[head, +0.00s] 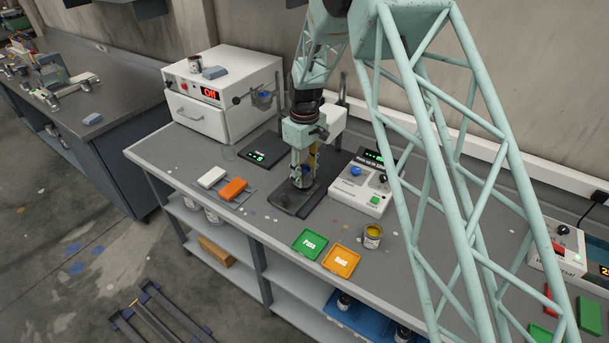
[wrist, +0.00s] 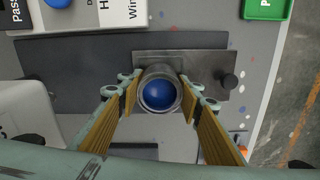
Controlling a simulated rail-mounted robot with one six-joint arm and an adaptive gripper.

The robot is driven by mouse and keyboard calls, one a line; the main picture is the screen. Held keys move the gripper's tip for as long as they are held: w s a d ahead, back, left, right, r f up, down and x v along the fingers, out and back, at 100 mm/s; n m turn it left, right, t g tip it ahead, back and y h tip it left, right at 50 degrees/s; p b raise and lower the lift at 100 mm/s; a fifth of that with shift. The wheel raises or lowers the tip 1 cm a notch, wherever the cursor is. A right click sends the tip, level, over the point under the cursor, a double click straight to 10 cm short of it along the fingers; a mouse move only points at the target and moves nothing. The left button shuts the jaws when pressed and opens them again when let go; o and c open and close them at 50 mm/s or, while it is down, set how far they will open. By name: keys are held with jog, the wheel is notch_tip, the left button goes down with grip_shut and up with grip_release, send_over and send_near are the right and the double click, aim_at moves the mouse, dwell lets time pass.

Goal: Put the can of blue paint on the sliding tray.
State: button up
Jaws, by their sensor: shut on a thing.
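My gripper (head: 304,166) is shut on the can of blue paint (head: 306,171), its fingers at either side of the can. In the wrist view the can (wrist: 160,92) is upright between the fingertips, open at the top with blue paint inside. The sliding tray (wrist: 205,68) is a grey metal plate with a dark knob, under and around the can in that view. In the head view a dark plate (head: 288,204) lies below my gripper. I cannot tell whether the can's bottom touches the tray. My fingers hide part of the can.
A white control box (head: 359,190) with a blue button stands close right of my gripper. A yellow paint can (head: 372,236), a green tray (head: 310,244) and an orange tray (head: 342,261) are at the front. A black scale (head: 260,152) lies to the left, near a white oven (head: 225,100).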

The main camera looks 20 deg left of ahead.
jog(key=shift+f, duration=0.5)
dwell(0.3)
jog(key=o, duration=1.1)
jog(key=shift+c, duration=0.2)
notch_tip(320, 180, up, 12)
dwell(0.4)
